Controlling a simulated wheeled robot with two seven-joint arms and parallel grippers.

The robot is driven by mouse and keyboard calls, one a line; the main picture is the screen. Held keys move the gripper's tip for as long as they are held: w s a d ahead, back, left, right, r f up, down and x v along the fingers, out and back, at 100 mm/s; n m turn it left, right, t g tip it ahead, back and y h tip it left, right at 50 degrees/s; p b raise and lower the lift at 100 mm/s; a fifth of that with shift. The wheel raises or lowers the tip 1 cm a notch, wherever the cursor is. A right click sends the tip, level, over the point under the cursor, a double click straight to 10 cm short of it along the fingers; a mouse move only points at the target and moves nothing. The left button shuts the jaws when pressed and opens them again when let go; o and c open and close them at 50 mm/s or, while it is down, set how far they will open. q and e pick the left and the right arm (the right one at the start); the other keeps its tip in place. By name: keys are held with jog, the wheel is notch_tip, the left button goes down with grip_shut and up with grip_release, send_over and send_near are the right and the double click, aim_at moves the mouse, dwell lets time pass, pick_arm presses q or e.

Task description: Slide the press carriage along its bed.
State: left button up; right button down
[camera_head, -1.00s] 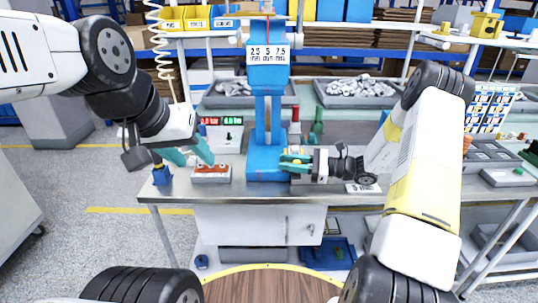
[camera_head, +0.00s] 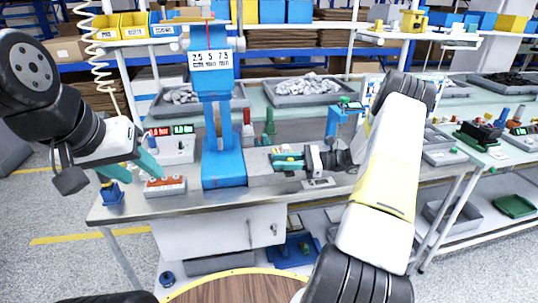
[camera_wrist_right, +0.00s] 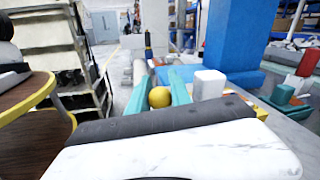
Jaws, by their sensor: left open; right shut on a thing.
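The blue press (camera_head: 223,168) stands on the metal bench with a tall column and a number sign. A grey metal bed (camera_head: 258,168) runs out from the right of its base. My right gripper (camera_head: 288,160) is right of the column, over the bed. In the right wrist view its teal fingers are shut around a yellow ball knob (camera_wrist_right: 159,97), beside a pale block (camera_wrist_right: 208,84). The carriage itself is mostly hidden by the gripper. My left gripper (camera_head: 131,168) is open and empty above the bench's left end, near a red-topped box (camera_head: 165,186).
A small blue block (camera_head: 112,194) stands at the bench's left end. A white meter box (camera_head: 172,149) with red and green displays is behind. A small label plate (camera_head: 318,183) lies before my right wrist. Grey trays of parts (camera_head: 306,92) stand behind the press.

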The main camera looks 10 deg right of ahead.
jog(key=c, duration=1.5)
grip_release()
jog(key=shift+o, duration=0.2)
jog(key=s+d, duration=0.1)
jog(key=d, duration=0.6)
jog(key=shift+s+d, duration=0.25)
jog(key=shift+d, duration=0.1)
